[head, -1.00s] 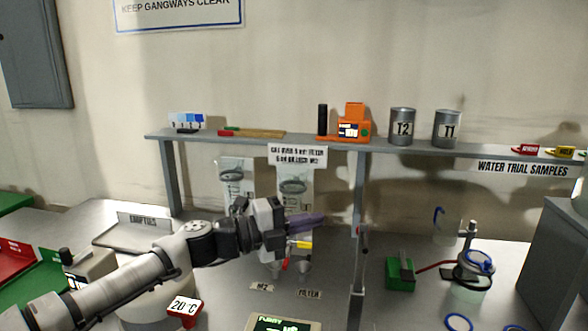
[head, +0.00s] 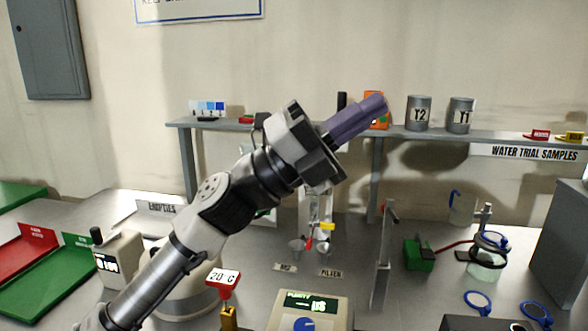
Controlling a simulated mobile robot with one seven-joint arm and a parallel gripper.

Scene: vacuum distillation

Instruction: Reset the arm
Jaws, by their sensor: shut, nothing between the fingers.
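My gripper (head: 376,107) is at the end of my raised arm in the head view. Its purple fingers are together and empty, pointing up and to the right. They are in front of the shelf and partly cover the orange device (head: 378,124). My arm reaches up from the lower left across the bench, hiding the left middle of the shelf and part of the hanging bags.
The shelf (head: 450,138) holds grey tins T2 (head: 418,113) and T1 (head: 460,114). A purity meter (head: 308,312), a green block (head: 418,255) and a glass jar (head: 487,262) stand on the bench. Red (head: 22,256) and green (head: 50,285) trays lie at left.

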